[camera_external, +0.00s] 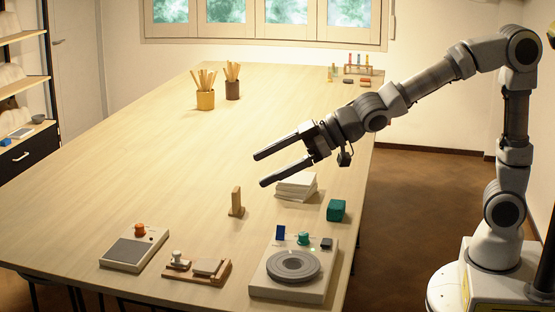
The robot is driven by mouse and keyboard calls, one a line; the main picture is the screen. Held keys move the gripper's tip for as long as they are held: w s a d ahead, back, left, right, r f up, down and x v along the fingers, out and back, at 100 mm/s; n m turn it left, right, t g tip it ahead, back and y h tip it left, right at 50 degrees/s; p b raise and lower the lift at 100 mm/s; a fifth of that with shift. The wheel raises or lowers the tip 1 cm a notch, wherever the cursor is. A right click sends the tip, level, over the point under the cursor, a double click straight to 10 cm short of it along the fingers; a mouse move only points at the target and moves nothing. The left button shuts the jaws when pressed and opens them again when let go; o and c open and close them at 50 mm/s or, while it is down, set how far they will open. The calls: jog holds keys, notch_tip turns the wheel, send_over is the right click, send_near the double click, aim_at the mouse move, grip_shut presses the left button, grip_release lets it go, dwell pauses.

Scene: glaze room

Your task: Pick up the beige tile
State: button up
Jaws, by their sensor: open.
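My gripper (259,170) is open and empty, with its two long dark fingers spread above the middle of the table. No tile stands out for certain as the beige one. A pale flat piece (207,266) lies on a small wooden tray (180,274) near the table's front edge, below my gripper in the picture. A stack of off-white slabs (296,186) sits just right of my gripper's fingers in the picture. A tan upright piece (236,203) stands on the table below the fingers. My gripper appears to touch none of these.
A device with a grey disc (293,266) and a flat device with an orange knob (134,250) stand near the front edge of the table (150,170). A green block (336,210) is at the right. Two stick-filled cups (205,99) stand farther back. The table's left middle is clear.

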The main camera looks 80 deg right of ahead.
jog(key=w+d+f+m+h, duration=0.1)
jog(key=w+d+f, duration=0.2)
jog(key=d+f, duration=0.35)
jog(key=w+d+f+m, duration=0.15)
jog(key=d+f, duration=0.25)
jog(key=d, duration=0.6)
jog(key=m+t+h, duration=0.2)
jog(key=m, duration=0.1)
send_near(239, 191)
jog(key=shift+g+y, duration=0.3)
jog(key=x, duration=0.4)
jog(key=shift+w, duration=0.35)
jog(key=shift+x, duration=3.1)
jog(key=shift+r, duration=0.2)
grip_shut()
